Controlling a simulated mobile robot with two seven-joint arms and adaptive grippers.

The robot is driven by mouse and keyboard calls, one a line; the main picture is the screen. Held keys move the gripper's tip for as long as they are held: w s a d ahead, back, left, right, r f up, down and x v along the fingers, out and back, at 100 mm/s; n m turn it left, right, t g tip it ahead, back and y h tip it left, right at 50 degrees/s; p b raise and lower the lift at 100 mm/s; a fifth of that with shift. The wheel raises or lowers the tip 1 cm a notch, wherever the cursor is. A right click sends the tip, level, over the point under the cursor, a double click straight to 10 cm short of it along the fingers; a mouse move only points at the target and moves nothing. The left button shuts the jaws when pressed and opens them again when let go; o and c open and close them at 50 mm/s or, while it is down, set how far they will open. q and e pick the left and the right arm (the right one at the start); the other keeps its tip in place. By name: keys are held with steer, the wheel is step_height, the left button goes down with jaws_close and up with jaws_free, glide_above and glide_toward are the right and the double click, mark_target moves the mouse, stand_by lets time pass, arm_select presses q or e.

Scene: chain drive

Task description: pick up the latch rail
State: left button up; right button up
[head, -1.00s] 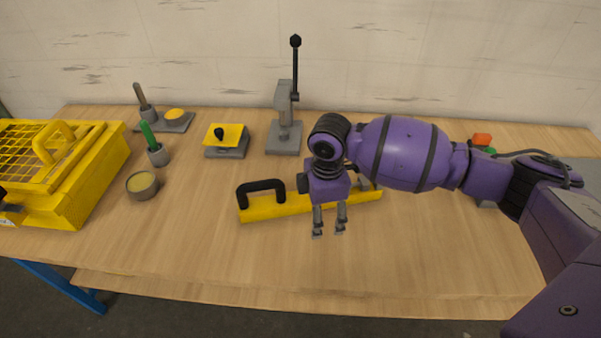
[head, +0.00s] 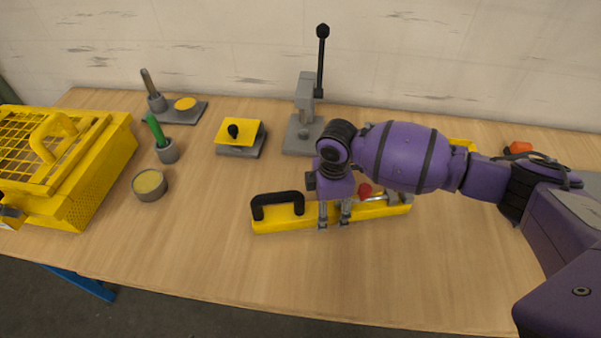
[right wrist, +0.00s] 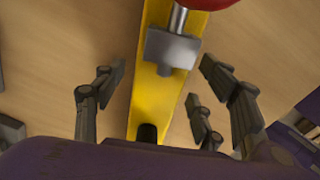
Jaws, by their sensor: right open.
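The latch rail is a long yellow bar (head: 275,225) lying on the bench, with a black handle at its left end and a red knob (head: 365,190) and metal rod toward the right. My right gripper (head: 334,222) is open over the middle of the rail, pointing down. My right arm hides part of the rail. In the right wrist view the rail (right wrist: 150,90) runs between the open fingers, with clear space on both sides. A grey block (right wrist: 172,50) with a rod sits on it. Contact is not visible. I do not see my left gripper.
A yellow crate (head: 95,185) stands at the left. A round tin (head: 149,186), a grey cup with a green-handled tool (head: 167,151) and a yellow-topped block (head: 237,138) are nearby. A lever press (head: 303,130) stands behind the rail. The bench front is clear.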

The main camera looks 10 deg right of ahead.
steer(key=shift+d+f, duration=0.1)
steer(key=shift+f, duration=0.7)
jaws_close()
steer(key=shift+r, duration=0.1)
steer(key=shift+r, duration=0.1)
